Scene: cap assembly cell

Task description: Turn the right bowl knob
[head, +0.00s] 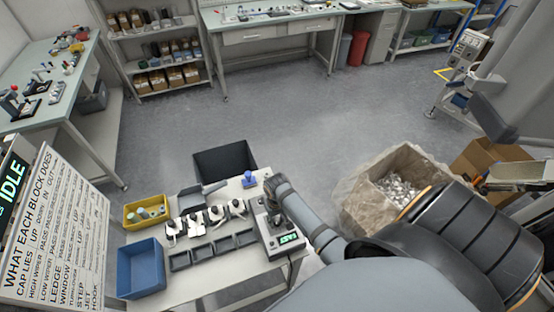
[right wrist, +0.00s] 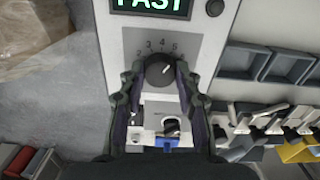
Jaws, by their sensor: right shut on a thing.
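A dark round knob (right wrist: 160,70) with a white pointer line sits on a pale control box, inside a dial with printed numbers. Its pointer slants to the upper right in the right wrist view, toward the 5. My right gripper (right wrist: 157,76) is shut on the knob, one dark finger on each side. In the head view my right gripper (head: 273,201) reaches down over the control box (head: 287,250) at the bench's right end, and the hand partly covers the box. The box's green display (right wrist: 152,5) reads FAST. My left gripper is in neither view.
Several dark trays (head: 201,250) lie left of the box, with white fixtures behind them. A blue bin (head: 140,269) and a yellow bin (head: 147,210) stand further left. A lined carton of metal parts (head: 385,187) stands right of my arm.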

